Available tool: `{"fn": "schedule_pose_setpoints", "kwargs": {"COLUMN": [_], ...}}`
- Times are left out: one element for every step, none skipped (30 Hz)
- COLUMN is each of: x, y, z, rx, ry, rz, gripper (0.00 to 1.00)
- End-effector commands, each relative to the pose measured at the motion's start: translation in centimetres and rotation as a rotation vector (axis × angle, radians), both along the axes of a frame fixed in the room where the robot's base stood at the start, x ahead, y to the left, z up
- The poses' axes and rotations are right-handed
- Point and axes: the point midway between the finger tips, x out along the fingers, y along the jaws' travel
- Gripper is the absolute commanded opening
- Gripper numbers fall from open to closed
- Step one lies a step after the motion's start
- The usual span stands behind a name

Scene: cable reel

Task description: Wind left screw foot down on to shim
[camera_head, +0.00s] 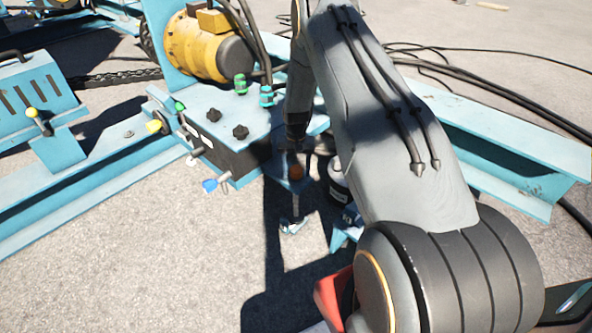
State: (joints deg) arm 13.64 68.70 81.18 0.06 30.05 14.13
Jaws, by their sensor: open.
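My gripper (297,138) points down at the end of the arm, over a teal bracket beside the control box. A round rust-brown screw head (296,172) shows just below it, with a visible gap between them. The jaws are small and in shade; they are open and hold nothing that I can see. The screw foot (294,208) is a thin upright rod below the bracket, ending low near the ground. A small pale flat piece (291,229), perhaps the shim, lies at its base. Shade hides whether the foot touches it.
The control box (228,125) with knobs and levers stands left of my gripper. A yellow motor (203,48) is behind it. A dark cylinder (338,184) stands close to the right of the screw. A teal beam (500,140) and black cables lie right. Bare ground is front left.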

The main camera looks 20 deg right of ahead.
Motion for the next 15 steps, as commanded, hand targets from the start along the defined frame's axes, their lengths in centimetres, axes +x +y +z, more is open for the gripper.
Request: {"fn": "schedule_pose_setpoints", "kwargs": {"x": [0.00, -0.01, -0.01, -0.01, -0.01, -0.01, -0.01, -0.01, -0.02, -0.02, -0.02, -0.02, -0.02, -0.02, -0.02], "y": [0.00, 0.00, 0.00, 0.00, 0.00, 0.00, 0.00, 0.00, 0.01, 0.01, 0.01, 0.01, 0.01, 0.01, 0.01], "z": [0.01, 0.02, 0.02, 0.02, 0.02, 0.02, 0.02, 0.02, 0.02, 0.03, 0.03, 0.02, 0.03, 0.03, 0.03], "rx": [0.000, 0.000, 0.000, 0.000, 0.000, 0.000, 0.000, 0.000, 0.000, 0.000, 0.000, 0.000, 0.000, 0.000, 0.000], "ry": [0.000, 0.000, 0.000, 0.000, 0.000, 0.000, 0.000, 0.000, 0.000, 0.000, 0.000, 0.000, 0.000, 0.000, 0.001], "rz": [0.000, 0.000, 0.000, 0.000, 0.000, 0.000, 0.000, 0.000, 0.000, 0.000, -0.001, -0.003, -0.006, -0.010, -0.017], "gripper": [0.58, 0.56, 0.49, 0.44, 0.39, 0.32, 0.27, 0.22, 0.19, 0.19, 0.19, 0.19, 0.19, 0.19, 0.19]}}
